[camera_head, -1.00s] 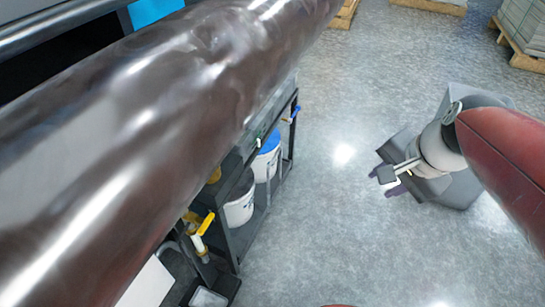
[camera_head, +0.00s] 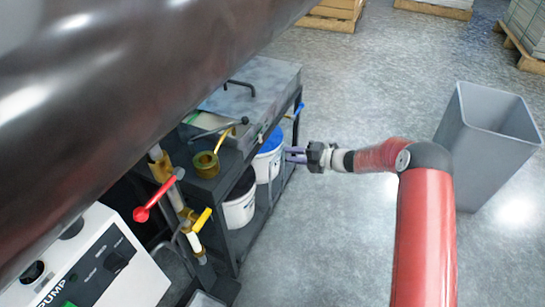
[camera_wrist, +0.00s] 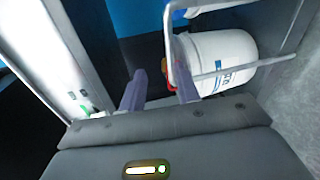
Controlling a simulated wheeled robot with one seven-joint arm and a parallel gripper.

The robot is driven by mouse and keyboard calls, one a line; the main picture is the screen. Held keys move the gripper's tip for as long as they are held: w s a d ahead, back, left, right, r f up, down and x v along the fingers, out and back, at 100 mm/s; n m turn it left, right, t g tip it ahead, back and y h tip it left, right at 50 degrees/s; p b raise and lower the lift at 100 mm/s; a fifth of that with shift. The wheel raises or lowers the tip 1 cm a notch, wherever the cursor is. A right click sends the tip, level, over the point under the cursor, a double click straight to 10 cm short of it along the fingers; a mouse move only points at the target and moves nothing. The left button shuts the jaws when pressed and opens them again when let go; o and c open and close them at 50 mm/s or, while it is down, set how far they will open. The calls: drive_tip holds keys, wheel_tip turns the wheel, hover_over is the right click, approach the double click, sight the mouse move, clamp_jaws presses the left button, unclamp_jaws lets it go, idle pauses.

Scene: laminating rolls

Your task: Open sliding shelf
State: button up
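The dark bench frame (camera_head: 240,240) with a lower shelf stands left of centre in the head view. White buckets (camera_head: 240,207) stand on that shelf, one with a blue lid (camera_head: 271,143). I cannot tell which part of the bench slides. My gripper (camera_head: 287,154) points left at the bench's right side, close to the blue-lidded bucket. Its two purple fingers are apart with nothing seen between them. In the wrist view, the open fingers (camera_wrist: 160,80) face a pale bent bar (camera_wrist: 215,73) and a white bucket (camera_wrist: 220,55). Contact with the bar cannot be judged.
A large dark roller (camera_head: 130,75) hides much of the upper left. A pump unit (camera_head: 100,265) and a red-handled valve (camera_head: 150,200) stand at lower left. A grey bin (camera_head: 490,140) stands right of my arm. Floor between is clear.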

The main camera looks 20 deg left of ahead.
sight(278, 154)
drive_tip(key=shift+w+a+f+m, duration=0.1)
drive_tip(key=shift+f+m, duration=0.15)
drive_tip(key=shift+f, duration=0.15)
drive_tip(key=shift+w+a+f+m, duration=0.1)
drive_tip(key=shift+f+m, duration=0.15)
drive_tip(key=shift+f, duration=0.1)
drive_tip(key=x, duration=0.7)
drive_tip(key=shift+w+a+t+b, duration=0.15)
drive_tip(key=shift+a+t+b, duration=0.15)
drive_tip(key=shift+a+b, duration=0.1)
drive_tip(key=shift+f, duration=0.1)
clamp_jaws()
